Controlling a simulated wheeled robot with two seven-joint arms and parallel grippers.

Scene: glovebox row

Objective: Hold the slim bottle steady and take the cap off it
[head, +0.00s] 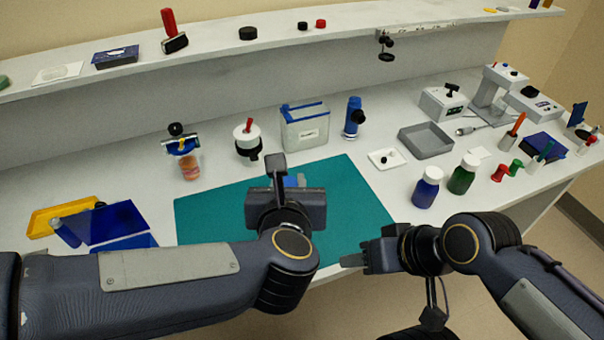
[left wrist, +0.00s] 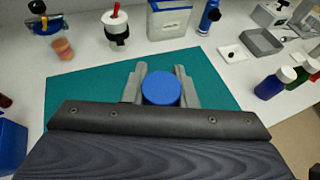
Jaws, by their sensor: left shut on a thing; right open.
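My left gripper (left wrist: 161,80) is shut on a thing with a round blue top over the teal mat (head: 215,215). This is likely the slim bottle with its cap (left wrist: 161,88), seen from above with one finger on each side. In the head view only a bit of blue (head: 296,181) shows beyond my left gripper (head: 291,180); the bottle's body is hidden, and I cannot tell whether its base touches the mat. My right gripper (head: 356,259) is open and empty, pointing left near the mat's front right corner, right of my left gripper.
A blue bottle (head: 426,190) and a green bottle (head: 462,178), both white-capped, stand right of the mat. A white tile (head: 376,162) and grey tray (head: 426,139) lie behind them. Blue panels (head: 108,222) and a yellow tray (head: 45,222) are at left. The mat's right part is clear.

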